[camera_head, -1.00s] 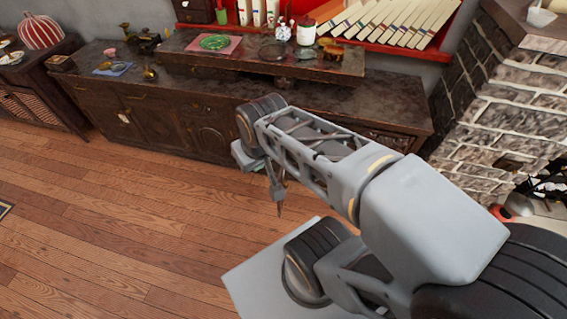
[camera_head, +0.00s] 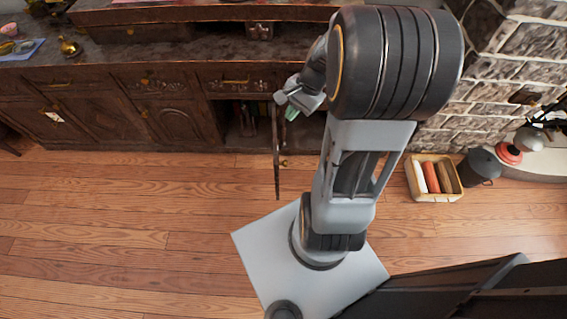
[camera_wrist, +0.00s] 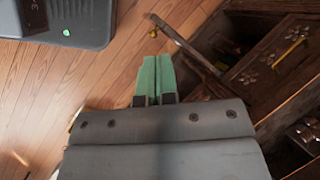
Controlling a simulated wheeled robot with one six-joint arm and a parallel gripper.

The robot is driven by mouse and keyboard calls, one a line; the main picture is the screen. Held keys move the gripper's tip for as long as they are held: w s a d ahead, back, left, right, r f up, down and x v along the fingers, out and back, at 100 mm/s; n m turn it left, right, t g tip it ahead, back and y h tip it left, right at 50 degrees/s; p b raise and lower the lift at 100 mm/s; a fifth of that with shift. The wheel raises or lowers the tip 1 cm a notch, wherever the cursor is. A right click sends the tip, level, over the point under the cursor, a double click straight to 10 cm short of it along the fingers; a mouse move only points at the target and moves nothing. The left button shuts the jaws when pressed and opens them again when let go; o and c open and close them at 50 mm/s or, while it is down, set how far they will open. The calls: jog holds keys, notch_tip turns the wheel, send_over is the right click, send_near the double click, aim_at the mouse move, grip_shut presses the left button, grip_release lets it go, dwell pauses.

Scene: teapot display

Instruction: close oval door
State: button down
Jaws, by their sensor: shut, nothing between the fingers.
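The oval door (camera_head: 277,165) is a dark wooden cabinet door. It stands open, jutting out from the cabinet front, and is seen nearly edge-on in the head view. A small brass knob (camera_head: 284,162) is on its right side. In the wrist view the door's top edge (camera_wrist: 185,42) and the knob (camera_wrist: 153,32) show just beyond my fingers. My gripper (camera_head: 292,112) is right of the door, near the cabinet end of it. Its green fingers (camera_wrist: 156,62) are shut together and empty. I cannot tell whether they touch the door. The oval panel face is hidden.
The dark cabinet (camera_head: 180,122) spans the back, with an open compartment (camera_head: 243,125) left of the door. Drawer fronts with brass handles (camera_wrist: 290,47) are close on the right in the wrist view. A basket of rolls (camera_head: 434,178) stands right. The floor left of the door is clear.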

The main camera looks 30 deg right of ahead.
jog(key=d+f+m+t+y+b, duration=0.1)
jog(key=d+f+m+b, duration=0.2)
jog(key=f, duration=0.4)
jog(key=w+d+f+m+t+y+b, duration=0.1)
jog(key=d+f+m+b, duration=0.3)
jog(key=f, duration=0.3)
jog(key=d+f+m+t+y+b, duration=0.1)
jog(key=d+f+m+b, duration=0.2)
jog(key=f, duration=0.5)
jog(key=shift+w+a+f+b, duration=0.8)
jog(key=shift+a+f+b, duration=0.25)
jog(key=shift+a, duration=0.55)
jog(key=shift+w+a+f+b, duration=0.85)
jog(key=shift+a+f, duration=0.25)
jog(key=shift+a, duration=0.45)
jog(key=shift+w+a+f+b, duration=0.7)
jog(key=shift+a+f+b, duration=0.35)
jog(key=shift+a, duration=0.55)
